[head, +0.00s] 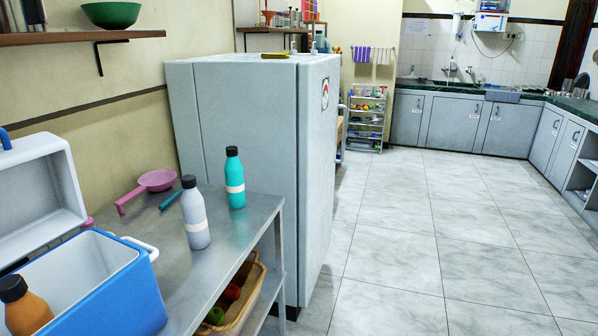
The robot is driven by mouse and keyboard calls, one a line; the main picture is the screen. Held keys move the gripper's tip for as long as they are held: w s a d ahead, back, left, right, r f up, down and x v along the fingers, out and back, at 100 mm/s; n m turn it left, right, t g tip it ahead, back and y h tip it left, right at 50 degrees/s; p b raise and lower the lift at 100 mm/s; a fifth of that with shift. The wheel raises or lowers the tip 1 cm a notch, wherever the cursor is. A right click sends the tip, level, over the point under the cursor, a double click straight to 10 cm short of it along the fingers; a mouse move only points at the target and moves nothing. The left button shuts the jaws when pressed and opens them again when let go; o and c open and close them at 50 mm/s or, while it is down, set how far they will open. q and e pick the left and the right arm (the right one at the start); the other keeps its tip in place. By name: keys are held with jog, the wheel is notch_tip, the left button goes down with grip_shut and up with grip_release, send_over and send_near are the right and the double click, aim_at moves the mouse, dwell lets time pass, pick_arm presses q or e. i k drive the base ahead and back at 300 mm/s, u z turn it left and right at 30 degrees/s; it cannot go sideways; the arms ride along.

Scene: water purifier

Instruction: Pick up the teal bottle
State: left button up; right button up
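The teal bottle (235,180) stands upright on the metal table (242,222), near its far end beside the fridge. It has a black cap and a cream band. Nothing touches it in this view. A grey bottle (195,215) with a black cap and a similar band stands nearer and to its left. Neither of my grippers shows in the head view.
An open blue cooler box (130,300) is at the left, with an orange bottle (28,310) at its front edge. A pink strainer (157,181) lies behind the grey bottle. A basket (248,312) of fruit sits below the tabletop. The tiled floor (400,255) at right is clear.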

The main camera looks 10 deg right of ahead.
aim_at(234, 184)
jog(key=z, duration=0.05)
jog(key=k, duration=1.05)
jog(key=z, duration=0.95)
jog(key=i, duration=1.7)
jog(key=u, duration=1.25)
jog(key=i, duration=0.55)
jog(key=u, duration=0.55)
